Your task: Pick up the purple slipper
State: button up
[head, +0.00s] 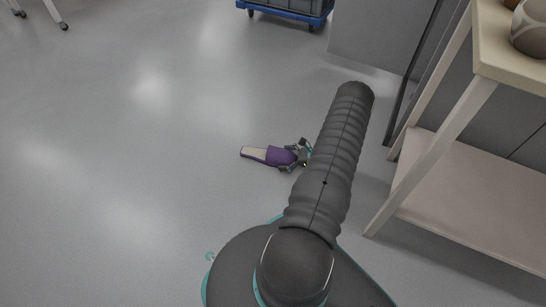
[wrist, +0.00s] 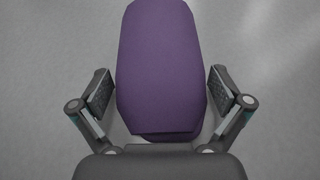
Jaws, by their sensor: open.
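The purple slipper (head: 275,155) lies on the grey floor in the head view, its pale insole end pointing left. In the wrist view the purple slipper (wrist: 160,70) fills the middle, its purple upper reaching down between the fingers. My gripper (head: 291,156) is at the slipper's right end in the head view. In the wrist view my gripper (wrist: 163,92) is open, with one finger on each side of the slipper and a gap on both sides. The slipper's nearest end is close to the gripper's palm; I cannot tell whether they touch.
A wooden workbench (head: 437,150) with a lower shelf stands at the right, with a pot (head: 530,38) on top. A blue wheeled dolly (head: 290,14) carries a grey crate at the back. Table legs on casters (head: 55,14) show at the top left. The floor left of the slipper is clear.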

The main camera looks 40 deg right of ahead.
jog(key=c, duration=0.9)
jog(key=shift+c, duration=0.2)
